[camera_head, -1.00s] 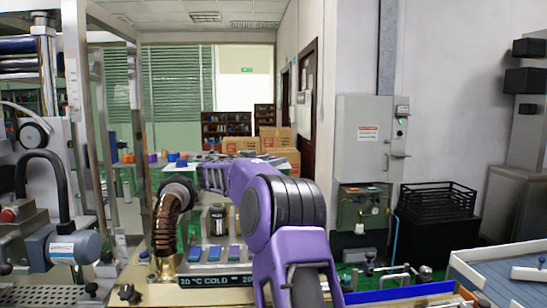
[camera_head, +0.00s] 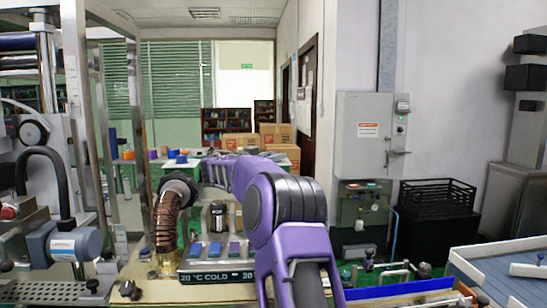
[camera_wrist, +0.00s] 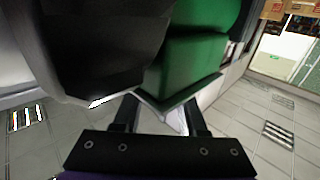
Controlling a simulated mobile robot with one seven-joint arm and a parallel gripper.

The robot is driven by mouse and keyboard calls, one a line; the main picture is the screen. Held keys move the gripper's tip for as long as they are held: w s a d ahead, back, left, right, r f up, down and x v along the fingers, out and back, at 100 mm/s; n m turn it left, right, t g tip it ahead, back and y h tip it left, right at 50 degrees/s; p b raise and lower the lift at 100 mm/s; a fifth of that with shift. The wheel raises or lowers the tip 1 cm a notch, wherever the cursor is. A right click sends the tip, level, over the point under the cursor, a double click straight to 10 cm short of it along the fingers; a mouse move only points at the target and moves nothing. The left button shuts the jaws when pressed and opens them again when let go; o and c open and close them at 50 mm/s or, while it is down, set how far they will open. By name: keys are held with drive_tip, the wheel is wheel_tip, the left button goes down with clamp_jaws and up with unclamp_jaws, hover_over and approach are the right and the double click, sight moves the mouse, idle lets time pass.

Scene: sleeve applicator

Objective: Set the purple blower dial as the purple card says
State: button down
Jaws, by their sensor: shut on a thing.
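My purple arm reaches left over the bench in the head view. Its end lies beside the black mouth (camera_head: 178,186) of a ribbed copper hose, and the fingers do not show there. In the wrist view my gripper (camera_wrist: 162,115) has its fingers close together at a dark-edged green thing (camera_wrist: 190,65). They are shut on it, though the exact contact is hard to see. A large dark rounded body (camera_wrist: 95,45) fills the upper left of that view. I cannot make out the purple dial or the purple card in either view.
The copper hose (camera_head: 165,222) stands on the bench. A dark strip (camera_head: 208,278) reading "20 °C COLD" runs along the bench front. Several small blue and purple blocks and a black cylinder (camera_head: 217,214) stand behind it. A blue tray (camera_head: 500,268) is at right.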

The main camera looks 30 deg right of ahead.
drive_tip(key=shift+f, duration=0.1)
drive_tip(key=shift+f+m+g+b, duration=0.1)
drive_tip(key=shift+m+g+b, duration=0.2)
drive_tip(key=shift+g+b, duration=0.15)
drive_tip(key=shift+m+g+h+b, duration=0.3)
drive_tip(key=shift+m+g+b, duration=0.1)
drive_tip(key=shift+g+b, duration=0.15)
drive_tip(key=shift+r+m+g+p, duration=0.5)
drive_tip(key=shift+g+p, duration=0.3)
drive_tip(key=shift+p, duration=0.1)
drive_tip(key=m+g+p, duration=0.1)
drive_tip(key=g+p, duration=0.1)
drive_tip(key=shift+d+m+g+p, duration=0.35)
drive_tip(key=shift+m+g, duration=0.05)
drive_tip(key=shift+a+f+g+p, duration=0.15)
drive_tip(key=shift+g+p, duration=0.15)
drive_tip(key=shift+p, duration=0.15)
drive_tip(key=shift+a+f, duration=0.1)
drive_tip(key=shift+f, duration=0.1)
drive_tip(key=shift+c, duration=2.2)
unclamp_jaws()
drive_tip(key=shift+a, duration=0.1)
